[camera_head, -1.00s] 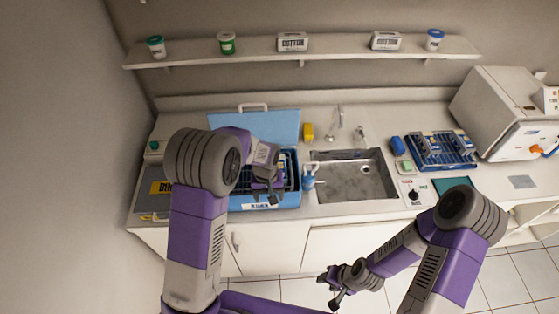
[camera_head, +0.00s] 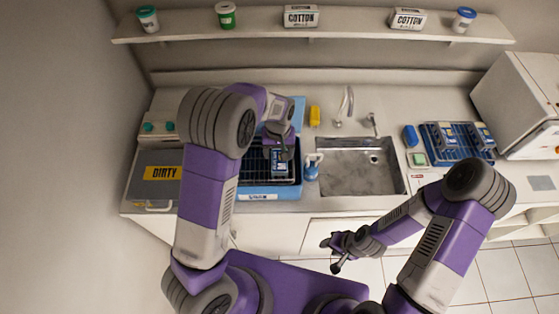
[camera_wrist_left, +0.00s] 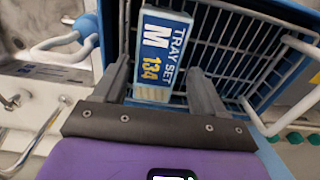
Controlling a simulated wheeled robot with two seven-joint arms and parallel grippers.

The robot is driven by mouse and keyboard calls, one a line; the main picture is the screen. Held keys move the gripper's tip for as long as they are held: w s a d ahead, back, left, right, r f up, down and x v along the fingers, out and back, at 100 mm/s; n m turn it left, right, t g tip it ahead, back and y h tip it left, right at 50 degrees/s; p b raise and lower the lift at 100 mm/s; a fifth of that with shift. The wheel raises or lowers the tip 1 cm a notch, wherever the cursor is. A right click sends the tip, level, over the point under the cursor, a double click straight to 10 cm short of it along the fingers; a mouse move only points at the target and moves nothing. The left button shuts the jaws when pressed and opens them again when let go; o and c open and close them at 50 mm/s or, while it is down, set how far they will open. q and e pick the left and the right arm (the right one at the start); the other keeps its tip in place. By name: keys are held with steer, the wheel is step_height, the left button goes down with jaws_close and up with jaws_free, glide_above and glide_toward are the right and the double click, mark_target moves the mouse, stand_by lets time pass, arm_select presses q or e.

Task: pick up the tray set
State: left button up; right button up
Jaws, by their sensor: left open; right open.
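A blue-and-white tray set marked "TRAY SET M 134" (camera_wrist_left: 162,48) stands in the wire basket of a blue box (camera_head: 262,192). It also shows in the head view (camera_head: 279,166), partly hidden by my left gripper. My left gripper (camera_wrist_left: 162,90) is open above the box, one finger on each side of the tray set's near end. I cannot tell whether the fingers touch it. My right gripper (camera_head: 334,254) is open and empty in front of the counter, low and away from the box.
A sink (camera_head: 352,172) lies right of the box, with a faucet (camera_head: 346,105) behind it. A grey case labelled "DIRTY" (camera_head: 150,190) is on the left. A blue rack (camera_head: 462,155) with more packs stands on the right, beside a white machine (camera_head: 520,95). A shelf (camera_head: 350,34) hangs above.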

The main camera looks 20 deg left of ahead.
mark_target(279, 158)
arm_select(q)
step_height(279, 158, down, 5)
steer(key=b, duration=0.3)
steer(key=shift+w+d+r, duration=0.1)
steer(key=shift+w+r, duration=0.05)
steer(key=shift+r, duration=0.1)
steer(key=c, duration=0.9)
steer(key=shift+r, duration=0.1)
